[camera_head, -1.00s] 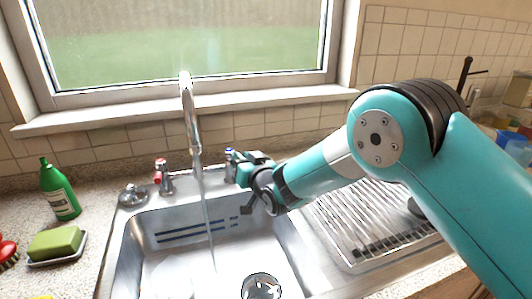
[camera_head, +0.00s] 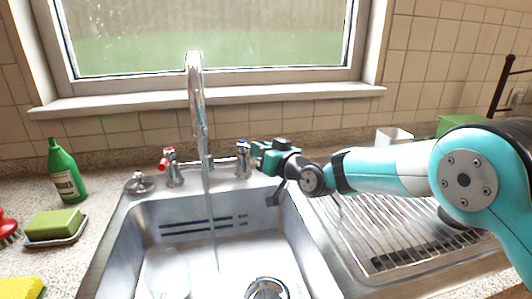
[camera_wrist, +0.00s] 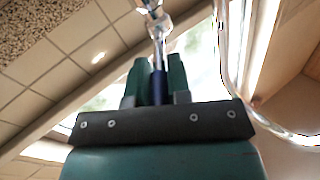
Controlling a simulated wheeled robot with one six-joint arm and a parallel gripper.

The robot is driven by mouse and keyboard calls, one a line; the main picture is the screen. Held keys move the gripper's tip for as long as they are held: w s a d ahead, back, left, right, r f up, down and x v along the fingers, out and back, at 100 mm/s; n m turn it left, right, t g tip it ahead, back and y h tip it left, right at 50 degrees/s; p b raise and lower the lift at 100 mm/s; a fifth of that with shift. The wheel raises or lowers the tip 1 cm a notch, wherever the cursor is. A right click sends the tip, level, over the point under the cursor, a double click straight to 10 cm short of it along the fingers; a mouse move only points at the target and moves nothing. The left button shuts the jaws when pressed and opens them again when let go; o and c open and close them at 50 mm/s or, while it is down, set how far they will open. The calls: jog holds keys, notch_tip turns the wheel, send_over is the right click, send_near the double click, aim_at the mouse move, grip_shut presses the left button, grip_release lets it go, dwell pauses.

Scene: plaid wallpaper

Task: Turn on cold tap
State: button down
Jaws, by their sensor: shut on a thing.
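The cold tap (camera_head: 242,160) is chrome with a blue-marked top and stands right of the spout on the sink's back rim. My gripper (camera_head: 256,152) is at the tap's right side, level with its top. In the wrist view, my gripper (camera_wrist: 157,85) has its two green fingers closed around the tap's blue handle part (camera_wrist: 158,88), with chrome (camera_wrist: 157,25) beyond it. The fingers hide part of the handle. The tall chrome spout (camera_head: 197,100) has a stream of water (camera_head: 210,220) falling into the sink (camera_head: 130,240).
The red-marked hot tap (camera_head: 172,168) stands left of the spout. A green bottle (camera_head: 66,175) and a green sponge on a dish (camera_head: 55,226) are on the left counter. The drying rack (camera_head: 390,230) lies under my arm at right. The window sill (camera_head: 200,100) runs behind.

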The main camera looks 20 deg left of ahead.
jog(key=c, duration=1.1)
grip_release()
jog(key=shift+r, duration=0.1)
notch_tip(320, 180, up, 20)
jog(key=shift+f+b, duration=0.1)
jog(key=shift+b, duration=0.45)
